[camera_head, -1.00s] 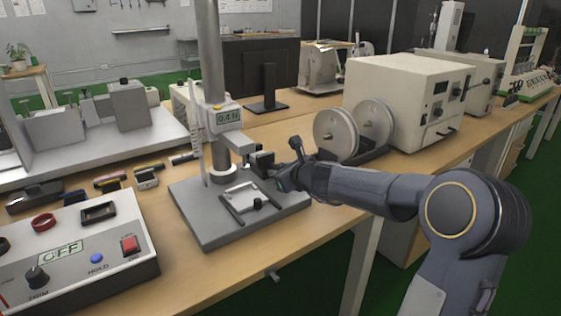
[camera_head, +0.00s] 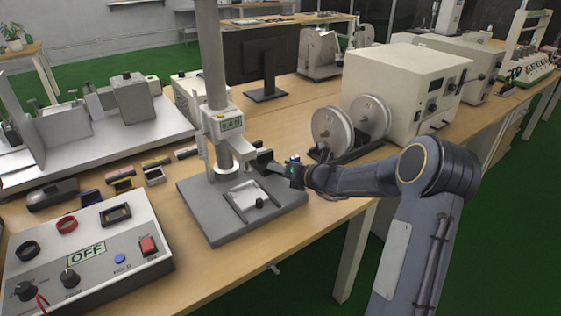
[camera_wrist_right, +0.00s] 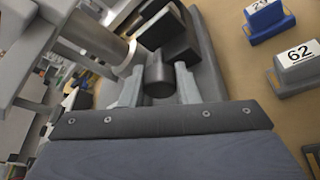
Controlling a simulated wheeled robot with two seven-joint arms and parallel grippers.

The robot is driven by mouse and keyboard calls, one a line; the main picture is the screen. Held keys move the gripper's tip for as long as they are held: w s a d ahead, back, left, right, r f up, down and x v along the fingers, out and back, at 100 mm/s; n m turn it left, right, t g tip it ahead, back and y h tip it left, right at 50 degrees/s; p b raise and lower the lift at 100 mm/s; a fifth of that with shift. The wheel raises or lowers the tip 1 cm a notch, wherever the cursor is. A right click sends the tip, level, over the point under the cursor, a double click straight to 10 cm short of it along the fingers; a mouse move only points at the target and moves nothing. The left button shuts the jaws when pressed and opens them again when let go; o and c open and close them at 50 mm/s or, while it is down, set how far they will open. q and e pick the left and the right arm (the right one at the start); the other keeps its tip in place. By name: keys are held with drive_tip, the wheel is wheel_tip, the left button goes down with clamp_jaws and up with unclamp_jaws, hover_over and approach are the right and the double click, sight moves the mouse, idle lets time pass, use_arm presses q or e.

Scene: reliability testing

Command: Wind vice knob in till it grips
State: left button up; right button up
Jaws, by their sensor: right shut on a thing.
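The dark vice (camera_head: 263,157) is on the grey test stand, just right of its column. In the right wrist view its black jaw blocks (camera_wrist_right: 168,28) show at the top. The vice knob (camera_wrist_right: 159,78) is a dark round cylinder facing the wrist camera. My right gripper (camera_head: 279,169) reaches in from the right beside the vice. In the right wrist view its pale fingers (camera_wrist_right: 159,88) lie on both sides of the knob, shut on it. The head view does not show the knob clearly behind the fingers. The gap between the jaws is hard to judge. My left gripper is not in view.
The stand's base plate (camera_head: 222,227) carries a small black knob (camera_head: 259,203). A control box (camera_head: 120,267) reading OFF sits front left. Two reels (camera_head: 330,127) stand behind my right forearm. Numbered blocks (camera_wrist_right: 298,62) lie right in the wrist view.

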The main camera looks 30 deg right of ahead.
drive_tip(key=shift+m+y+p, duration=0.4)
drive_tip(key=shift+m+p, duration=0.2)
drive_tip(key=shift+p, duration=0.15)
drive_tip(key=o, duration=1)
drive_tip(key=shift+c, duration=0.2)
drive_tip(key=v, duration=0.7)
drive_tip(key=shift+s+d, duration=0.1)
drive_tip(key=shift+s, duration=0.3)
